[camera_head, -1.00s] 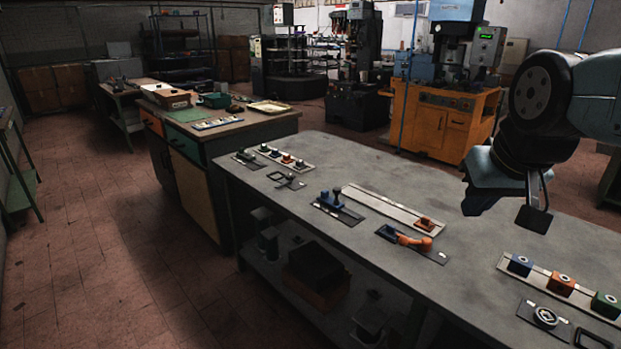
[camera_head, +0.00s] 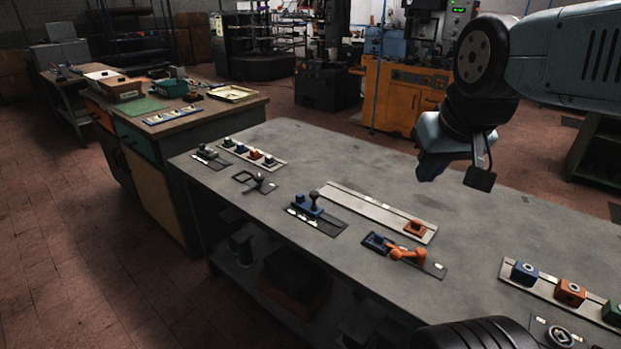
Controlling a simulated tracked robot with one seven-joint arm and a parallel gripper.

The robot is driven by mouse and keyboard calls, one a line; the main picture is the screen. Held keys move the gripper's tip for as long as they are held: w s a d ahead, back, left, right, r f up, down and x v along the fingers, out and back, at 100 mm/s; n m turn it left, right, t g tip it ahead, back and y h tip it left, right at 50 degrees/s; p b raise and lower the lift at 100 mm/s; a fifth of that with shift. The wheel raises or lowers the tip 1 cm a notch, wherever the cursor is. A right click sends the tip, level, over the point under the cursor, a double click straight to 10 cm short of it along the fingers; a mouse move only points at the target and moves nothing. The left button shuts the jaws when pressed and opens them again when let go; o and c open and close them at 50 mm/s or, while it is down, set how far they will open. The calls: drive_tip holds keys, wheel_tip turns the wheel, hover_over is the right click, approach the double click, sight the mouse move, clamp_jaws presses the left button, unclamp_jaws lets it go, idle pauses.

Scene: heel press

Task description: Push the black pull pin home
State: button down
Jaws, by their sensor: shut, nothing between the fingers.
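Several small fixtures lie on the grey workbench (camera_head: 390,168). A blue fixture (camera_head: 304,205) with an upright black knob (camera_head: 315,198) sits on a dark plate near the bench's middle. Farther left is a small dark fixture (camera_head: 263,185) with a black upright part beside a square frame. I cannot tell for certain which of these is the black pull pin, nor how far any pin stands out. My gripper (camera_head: 455,172) hangs above the bench's far right side, shut and empty, well apart from both.
An orange lever (camera_head: 407,254) on a dark plate and a long pale rail (camera_head: 375,210) with an orange block are on the bench. Blue, orange and green blocks stand on a strip (camera_head: 548,288) at lower right. The bench below my gripper looks clear.

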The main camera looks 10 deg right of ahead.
drive_tip(key=shift+w+d, duration=0.1)
drive_tip(key=shift+d, duration=0.15)
drive_tip(key=n+g, duration=0.5)
drive_tip(key=n, duration=0.4)
hover_over(315, 193)
wheel_tip(315, 193, down, 13)
drive_tip(key=shift+y, duration=0.3)
wheel_tip(315, 193, down, 13)
drive_tip(key=shift+d+f, duration=0.1)
drive_tip(key=shift+d, duration=0.05)
